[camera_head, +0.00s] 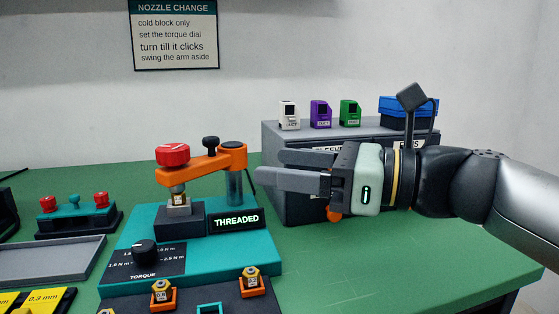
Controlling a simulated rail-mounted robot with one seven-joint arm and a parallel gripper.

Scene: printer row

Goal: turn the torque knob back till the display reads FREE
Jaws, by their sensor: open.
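The black torque knob (146,252) stands on a dark dial plate marked TORQUE at the front left of the teal station (189,257). The display (237,220) beside it reads THREADED. A red knob (172,155) sits on the orange swing arm (205,163), above a nozzle (179,199) in the dark block (178,222). My gripper (269,168) is open and empty, its fingers pointing left. It is in the air right of the orange arm's post, well apart from the torque knob.
Orange holders with nozzles (163,294) stand at the station's front edge. A grey tray (49,262) and a rack with red and teal knobs (76,213) are at left. A grey cabinet (274,153) stands behind my gripper. The green bench (385,265) is clear at right.

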